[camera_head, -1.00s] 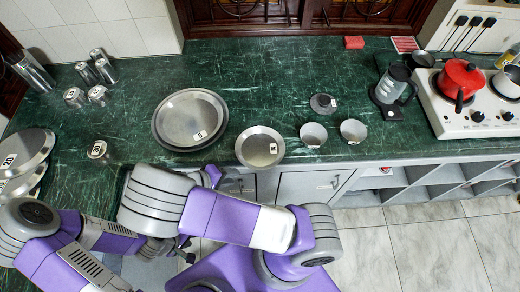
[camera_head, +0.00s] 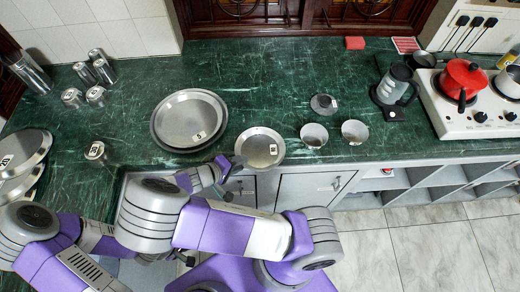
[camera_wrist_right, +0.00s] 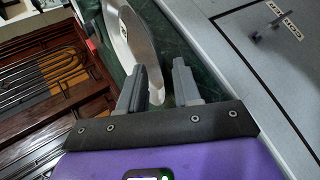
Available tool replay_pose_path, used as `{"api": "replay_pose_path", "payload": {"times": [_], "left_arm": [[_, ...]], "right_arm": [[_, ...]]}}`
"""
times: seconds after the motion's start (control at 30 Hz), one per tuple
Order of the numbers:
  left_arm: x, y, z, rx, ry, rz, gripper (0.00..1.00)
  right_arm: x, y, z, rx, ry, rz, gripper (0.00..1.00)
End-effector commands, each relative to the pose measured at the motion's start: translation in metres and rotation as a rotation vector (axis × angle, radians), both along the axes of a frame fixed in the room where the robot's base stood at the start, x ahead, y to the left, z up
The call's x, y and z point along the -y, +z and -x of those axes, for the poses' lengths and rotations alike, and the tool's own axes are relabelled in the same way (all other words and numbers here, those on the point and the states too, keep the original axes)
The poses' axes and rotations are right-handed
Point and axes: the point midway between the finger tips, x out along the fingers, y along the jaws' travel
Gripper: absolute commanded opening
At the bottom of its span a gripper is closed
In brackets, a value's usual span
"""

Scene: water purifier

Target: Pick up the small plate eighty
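The small plate (camera_head: 260,146) is a round grey metal dish with a white label at its right side. It lies near the counter's front edge. My right gripper (camera_head: 232,170) is at the plate's lower left rim. In the right wrist view the two fingers of my right gripper (camera_wrist_right: 158,90) are apart, and the pale rim of the plate (camera_wrist_right: 135,40) reaches into the gap between them. I cannot tell whether they touch it. My left arm comes in from the left, low in the head view; its gripper is mostly hidden behind my right arm.
Larger stacked plates (camera_head: 188,120) lie just left of the small plate. Two cups (camera_head: 314,135) and a small labelled item (camera_head: 323,103) stand to its right. The green counter (camera_head: 270,80) is clear behind it. Cabinet fronts (camera_head: 310,190) lie below the edge.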

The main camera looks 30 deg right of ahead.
Motion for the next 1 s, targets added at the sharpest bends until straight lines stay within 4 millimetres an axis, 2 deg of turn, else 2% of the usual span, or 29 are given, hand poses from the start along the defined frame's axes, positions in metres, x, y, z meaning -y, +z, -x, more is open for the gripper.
{"api": "replay_pose_path", "payload": {"times": [0.07, 0.1, 0.3, 0.77, 0.87, 1.0], "left_arm": [[0.000, 0.000, 0.000, 0.000, 0.000, 0.000, 0.37], [0.000, 0.000, 0.000, 0.000, 0.000, 0.000, 0.37], [0.000, 0.000, 0.000, 0.000, 0.000, 0.000, 0.37], [0.000, 0.001, 0.000, 0.000, 0.000, 0.000, 0.37], [0.000, 0.005, 0.000, 0.000, 0.000, 0.000, 0.37], [0.000, 0.013, 0.000, 0.000, 0.000, 0.000, 0.37]], "right_arm": [[0.000, 0.000, 0.000, 0.000, 0.000, 0.000, 0.33], [0.000, 0.000, 0.000, 0.000, 0.000, 0.000, 0.30], [0.000, 0.000, 0.000, 0.000, 0.000, -0.001, 0.00], [-0.001, 0.004, 0.000, 0.001, 0.000, -0.001, 0.00], [-0.001, 0.016, -0.001, 0.003, 0.000, -0.003, 0.00], [-0.002, 0.044, -0.001, 0.004, 0.000, -0.006, 0.00]]}}
